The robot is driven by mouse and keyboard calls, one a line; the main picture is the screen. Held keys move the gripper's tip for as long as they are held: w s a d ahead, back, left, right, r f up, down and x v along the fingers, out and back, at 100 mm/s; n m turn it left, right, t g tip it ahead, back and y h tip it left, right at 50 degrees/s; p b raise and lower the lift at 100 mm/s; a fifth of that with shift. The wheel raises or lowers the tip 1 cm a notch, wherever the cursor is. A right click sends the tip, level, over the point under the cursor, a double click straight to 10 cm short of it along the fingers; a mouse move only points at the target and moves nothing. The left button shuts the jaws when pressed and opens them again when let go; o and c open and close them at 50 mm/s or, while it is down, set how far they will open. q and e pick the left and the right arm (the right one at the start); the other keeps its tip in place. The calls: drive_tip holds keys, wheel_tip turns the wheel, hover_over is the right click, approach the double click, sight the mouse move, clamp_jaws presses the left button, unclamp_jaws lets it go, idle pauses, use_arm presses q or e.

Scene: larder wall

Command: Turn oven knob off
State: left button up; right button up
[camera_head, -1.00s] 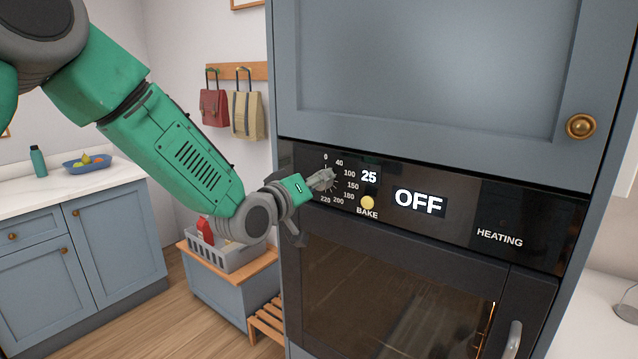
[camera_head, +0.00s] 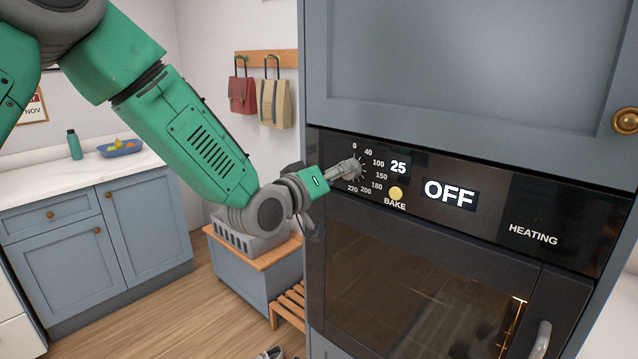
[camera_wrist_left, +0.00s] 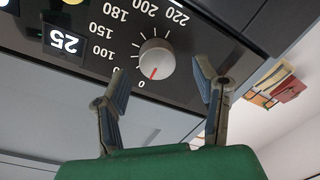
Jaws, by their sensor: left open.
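The oven knob shows in the left wrist view (camera_wrist_left: 155,58) as a round silver dial on the black control panel (camera_head: 490,212). Its red mark points close to the 0 of the scale. My left gripper (camera_head: 352,168) is at the panel in the head view and hides the knob there. In the left wrist view its two fingers (camera_wrist_left: 160,78) are open, one on each side of the knob and with nothing between them gripped. Whether they touch the panel I cannot tell. The displays read 25 (camera_head: 398,167) and OFF (camera_head: 450,193). My right gripper is not in view.
A yellow BAKE button (camera_head: 396,193) sits right of the dial. The oven door (camera_head: 420,270) is below, a blue cupboard door (camera_head: 460,65) above. A grey crate (camera_head: 245,240) stands on a low bench at left. Bags (camera_head: 274,103) hang on the wall behind.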

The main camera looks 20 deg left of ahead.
use_arm(q)
drive_tip(key=v, duration=0.9)
drive_tip(key=s+f+m+g+y+b, duration=0.1)
drive_tip(key=s+f+g+b, duration=0.3)
drive_tip(key=f, duration=1.1)
drive_tip(key=s+f+m+g+y+b, duration=0.1)
drive_tip(key=s+f+g+b, duration=0.35)
drive_tip(key=f, duration=1.05)
drive_tip(key=s+a+f+m+g+y+b, duration=0.1)
drive_tip(key=s+f+g, duration=0.3)
drive_tip(key=s+f, duration=0.8)
drive_tip(key=s+a+f+m+g+y+b, duration=0.2)
drive_tip(key=s+a+f+g, duration=0.1)
drive_tip(key=s+f, duration=0.8)
drive_tip(key=s, duration=0.4)
drive_tip(key=shift+s+a+f+g, duration=0.25)
drive_tip(key=shift+a+f+g, duration=0.1)
